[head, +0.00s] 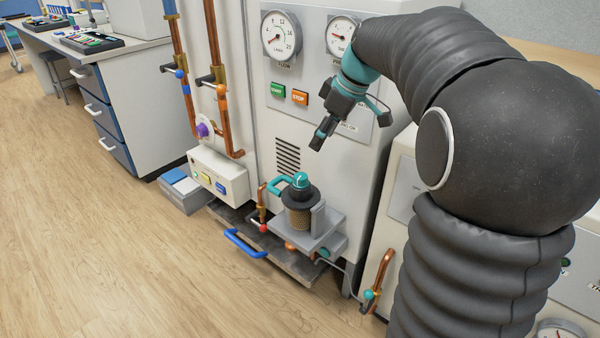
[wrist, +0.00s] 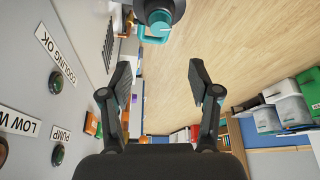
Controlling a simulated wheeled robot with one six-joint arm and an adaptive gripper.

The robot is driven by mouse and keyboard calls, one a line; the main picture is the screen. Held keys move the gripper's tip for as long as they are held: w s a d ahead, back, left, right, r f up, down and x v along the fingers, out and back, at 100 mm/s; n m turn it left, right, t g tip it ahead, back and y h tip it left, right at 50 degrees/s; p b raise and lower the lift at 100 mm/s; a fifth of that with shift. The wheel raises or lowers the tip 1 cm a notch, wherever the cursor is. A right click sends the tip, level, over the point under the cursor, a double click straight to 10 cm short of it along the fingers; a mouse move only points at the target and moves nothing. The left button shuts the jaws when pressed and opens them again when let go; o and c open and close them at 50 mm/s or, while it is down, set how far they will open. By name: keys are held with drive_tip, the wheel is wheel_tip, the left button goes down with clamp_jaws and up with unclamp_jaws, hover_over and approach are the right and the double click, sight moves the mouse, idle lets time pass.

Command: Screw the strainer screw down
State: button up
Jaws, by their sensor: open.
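The strainer (head: 299,217) has a mesh-like brown body under a dark collar and stands on a grey ledge low on the machine's front. The strainer screw (head: 300,180) is the teal top with a teal loop handle (head: 281,185) reaching out to its left. In the wrist view the teal screw (wrist: 158,20) shows at the top edge, partly cut off, beyond my fingertips. My gripper (head: 321,138) is above and slightly right of the strainer, apart from it. In the wrist view its fingers (wrist: 160,82) are spread wide with nothing between them.
The machine's front panel (head: 330,105) with gauges and buttons stands close behind my gripper. Copper pipes (head: 184,85) run at the left. The wooden floor (head: 110,250) at the left is clear.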

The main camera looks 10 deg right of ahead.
sight(301, 176)
drive_tip(key=b+x, duration=0.1)
drive_tip(key=x, duration=1.2)
drive_tip(key=shift+f, duration=0.3)
